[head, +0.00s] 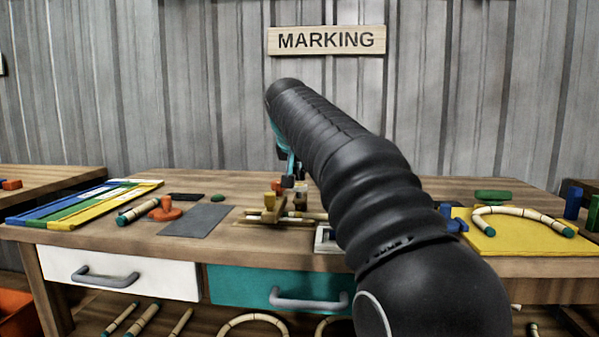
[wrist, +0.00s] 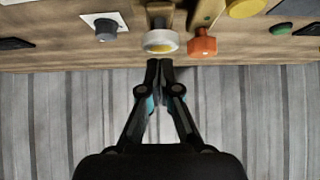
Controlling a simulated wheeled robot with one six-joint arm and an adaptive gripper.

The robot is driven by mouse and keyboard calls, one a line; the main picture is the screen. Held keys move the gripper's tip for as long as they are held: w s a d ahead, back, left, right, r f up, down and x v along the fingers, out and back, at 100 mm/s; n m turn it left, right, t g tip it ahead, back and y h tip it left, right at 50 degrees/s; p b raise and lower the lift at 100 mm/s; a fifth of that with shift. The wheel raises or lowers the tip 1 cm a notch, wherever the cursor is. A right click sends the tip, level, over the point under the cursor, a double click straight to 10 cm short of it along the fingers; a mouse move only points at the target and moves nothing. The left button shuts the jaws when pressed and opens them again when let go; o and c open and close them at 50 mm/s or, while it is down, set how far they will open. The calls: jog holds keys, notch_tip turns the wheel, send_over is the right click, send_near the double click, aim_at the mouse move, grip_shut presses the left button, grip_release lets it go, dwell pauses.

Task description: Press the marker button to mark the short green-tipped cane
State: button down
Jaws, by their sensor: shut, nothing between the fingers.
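My gripper (wrist: 162,66) is shut and empty. Its fingertips are close to a pale ring-shaped piece with a yellow middle (wrist: 160,43); I cannot tell if they touch. An orange knob (wrist: 203,43) stands beside the ring, and a grey knob (wrist: 105,31) sits on a white plate on the other side. I cannot tell for sure which is the marker button. In the head view a short green-tipped cane (head: 137,211) lies at the left of the bench. A pale cane (head: 262,221) lies in the wooden fixture mid-bench; my arm hides its right part, and its tip colour is unclear.
A grey mat (head: 197,220) lies left of the fixture. Blue, green and yellow strips (head: 88,204) lie further left. A yellow board (head: 485,240) with a bent cane (head: 520,211) is at the right. The wall rises behind the bench's far edge.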

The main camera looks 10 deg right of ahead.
jog(key=v, duration=1.1)
jog(key=shift+w+r, duration=0.3)
jog(key=shift+w, duration=0.05)
jog(key=shift+d, duration=0.1)
jog(key=s+d+f+n+g+y, duration=0.2)
jog(key=s+d+f+n+g, duration=0.1)
jog(key=s+f, duration=2.9)
notch_tip(320, 180, down, 3)
jog(key=shift+s+f+n+y, duration=0.1)
jog(key=shift+s+n+y, duration=0.2)
jog(key=shift+y, duration=0.1)
